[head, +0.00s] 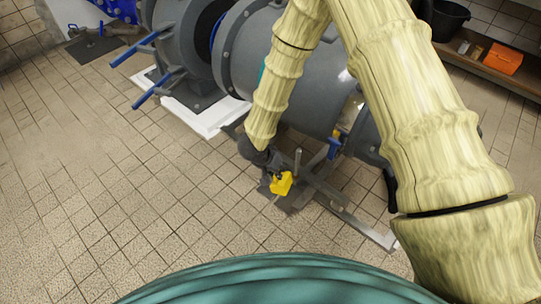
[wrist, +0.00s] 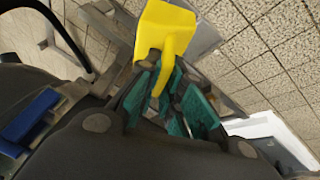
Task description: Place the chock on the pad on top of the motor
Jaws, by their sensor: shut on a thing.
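The yellow chock (head: 281,184) is in my gripper (head: 272,170), low beside the grey machine and in front of the metal frame at its foot. In the wrist view the chock (wrist: 166,32) is at the top centre, between the teal fingers of my gripper (wrist: 168,82), which are shut on it. A yellow tongue of it hangs down between the fingers. The grey motor-like body (head: 300,85) is large and round, partly hidden behind my arm. I cannot make out a pad on its top.
Blue-handled levers (head: 140,48) stick out at the left of the machine. A white plinth (head: 205,118) is under the machine. A bucket (head: 447,18) and orange box (head: 502,60) are at the far right. Tiled floor at left is clear.

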